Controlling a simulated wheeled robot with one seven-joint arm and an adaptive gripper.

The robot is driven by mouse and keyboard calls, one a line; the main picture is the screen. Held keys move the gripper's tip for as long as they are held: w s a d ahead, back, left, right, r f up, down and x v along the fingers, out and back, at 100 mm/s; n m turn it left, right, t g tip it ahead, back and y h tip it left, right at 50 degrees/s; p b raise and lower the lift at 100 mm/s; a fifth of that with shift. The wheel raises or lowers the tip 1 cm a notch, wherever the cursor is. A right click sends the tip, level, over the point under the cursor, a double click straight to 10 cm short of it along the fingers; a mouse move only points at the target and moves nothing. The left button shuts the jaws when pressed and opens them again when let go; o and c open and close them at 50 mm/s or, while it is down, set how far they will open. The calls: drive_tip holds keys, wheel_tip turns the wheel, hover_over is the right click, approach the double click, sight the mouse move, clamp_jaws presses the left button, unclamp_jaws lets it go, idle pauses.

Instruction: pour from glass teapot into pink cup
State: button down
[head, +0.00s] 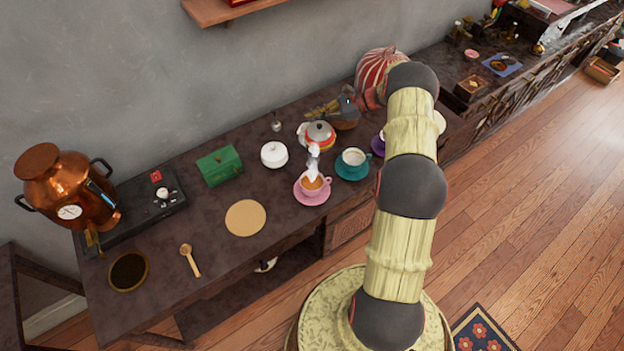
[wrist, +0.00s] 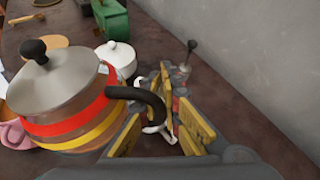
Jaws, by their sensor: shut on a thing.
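The glass teapot (head: 320,134) has red and yellow bands and a grey lid with a black knob. It is held just behind the pink cup (head: 316,188), which stands on a pink saucer (head: 311,201) with brownish liquid inside. White wisps show between teapot and cup; I cannot tell whether they are steam or a stream. In the wrist view the teapot (wrist: 62,90) fills the left side, and the pink cup (wrist: 12,133) is partly hidden behind it. My gripper (wrist: 165,115) is shut on the teapot's black handle (wrist: 150,97). The teapot's exact tilt is unclear.
A teal cup and saucer (head: 352,170) stand close right of the pink cup. A white lidded pot (head: 274,154) and a green box (head: 219,166) are to the left. A round tan mat (head: 245,218) lies in front. A copper urn (head: 75,197) stands far left.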

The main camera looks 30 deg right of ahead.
drive_tip(key=shift+w+d+r+m+y, duration=0.35)
drive_tip(key=shift+w+r+m+y, duration=0.05)
drive_tip(key=shift+w+r+m, duration=0.2)
drive_tip(key=s+a+r, duration=0.1)
drive_tip(key=s+a, duration=0.2)
drive_tip(key=a, duration=0.6)
drive_tip(key=s+a, duration=0.4)
drive_tip(key=a, duration=0.5)
drive_tip(key=s+a+r+m, duration=0.1)
drive_tip(key=s+a, duration=0.2)
drive_tip(key=a, duration=0.7)
drive_tip(key=shift+s+r+t+h, duration=0.3)
drive_tip(key=shift+s+r+t, duration=0.05)
drive_tip(key=shift+t, duration=0.05)
